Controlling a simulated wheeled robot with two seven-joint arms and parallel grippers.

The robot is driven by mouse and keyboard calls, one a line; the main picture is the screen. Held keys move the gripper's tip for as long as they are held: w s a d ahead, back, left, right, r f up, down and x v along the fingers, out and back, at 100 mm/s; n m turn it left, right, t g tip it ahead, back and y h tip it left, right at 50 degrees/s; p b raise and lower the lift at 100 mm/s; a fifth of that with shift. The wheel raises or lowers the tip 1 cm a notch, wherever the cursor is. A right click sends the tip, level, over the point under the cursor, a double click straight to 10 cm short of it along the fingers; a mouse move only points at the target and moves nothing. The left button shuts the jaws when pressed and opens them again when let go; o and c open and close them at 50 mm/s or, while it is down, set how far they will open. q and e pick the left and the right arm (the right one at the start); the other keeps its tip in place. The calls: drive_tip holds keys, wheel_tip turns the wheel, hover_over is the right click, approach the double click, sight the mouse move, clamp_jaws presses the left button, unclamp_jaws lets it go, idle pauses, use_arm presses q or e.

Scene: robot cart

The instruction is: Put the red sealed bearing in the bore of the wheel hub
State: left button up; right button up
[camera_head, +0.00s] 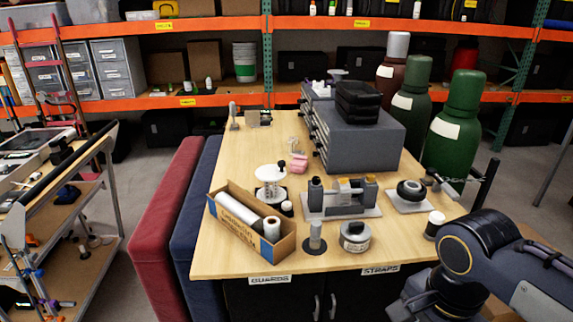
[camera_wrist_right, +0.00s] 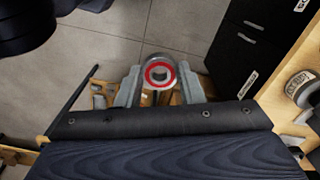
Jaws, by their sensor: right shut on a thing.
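The red sealed bearing (camera_wrist_right: 160,73) is a metal ring with a red face and a dark centre hole, seen in the right wrist view. My right gripper (camera_wrist_right: 160,83) is shut on it, one grey finger on each side. Grey floor lies behind it. In the head view my right arm enters at the lower right, beside the table; its fingers and the bearing cannot be made out there. A dark round part that looks like the wheel hub (camera_head: 411,188) sits on a light plate at the table's right side, apart from my right arm. My left gripper is not in view.
The wooden table (camera_head: 225,255) carries a cardboard box (camera_head: 238,222) with rolls, a grey fixture (camera_head: 341,197), a round tin (camera_head: 355,236) and a small cup (camera_head: 435,223). A grey drawer unit (camera_head: 365,145) stands behind. Green cylinders (camera_head: 455,130) stand beyond the right edge.

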drive_tip(key=w+f+n, duration=0.6)
drive_tip(key=w+f, duration=0.3)
drive_tip(key=f, duration=0.3)
drive_tip(key=w+a+f+n, duration=0.1)
drive_tip(key=w+f+n, duration=0.6)
drive_tip(key=w+f, duration=0.2)
wheel_tip(320, 180, down, 3)
drive_tip(key=shift+w+a+r, duration=0.15)
drive_tip(key=shift+w+a, duration=0.05)
drive_tip(key=shift+w, duration=0.1)
drive_tip(key=shift+d, duration=0.1)
